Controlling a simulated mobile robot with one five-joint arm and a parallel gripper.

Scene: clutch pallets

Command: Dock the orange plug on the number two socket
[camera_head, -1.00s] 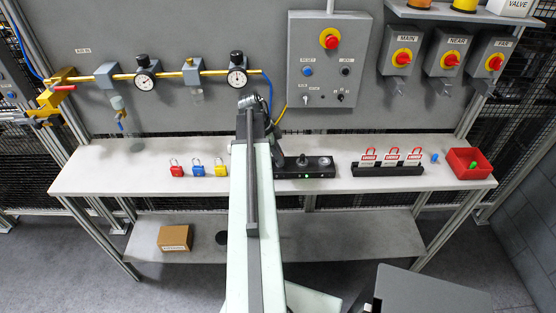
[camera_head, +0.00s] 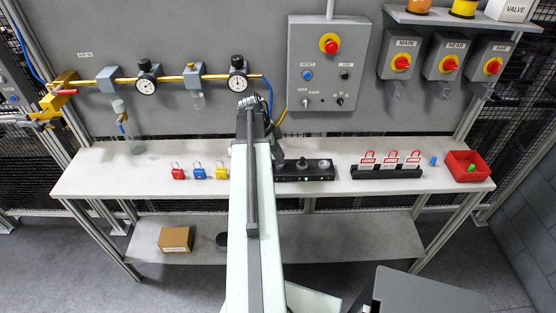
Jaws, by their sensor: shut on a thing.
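My gripper (camera_head: 277,154) shows only as a dark part beside my pale arm, at the left end of a black socket block (camera_head: 320,176) on the bench. My arm hides most of it. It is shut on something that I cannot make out. I see no orange plug in the open. The black block has round fittings on top and a small green light on its front. Its left end is partly covered, and I cannot read which socket is number two.
Red, blue and yellow padlocks (camera_head: 199,173) stand left of my arm. A black rack (camera_head: 386,173) with red-and-white tags, a small blue piece (camera_head: 433,161) and a red bin (camera_head: 452,176) are at right. The grey control box (camera_head: 321,90) hangs behind the block. The bench's left end is clear.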

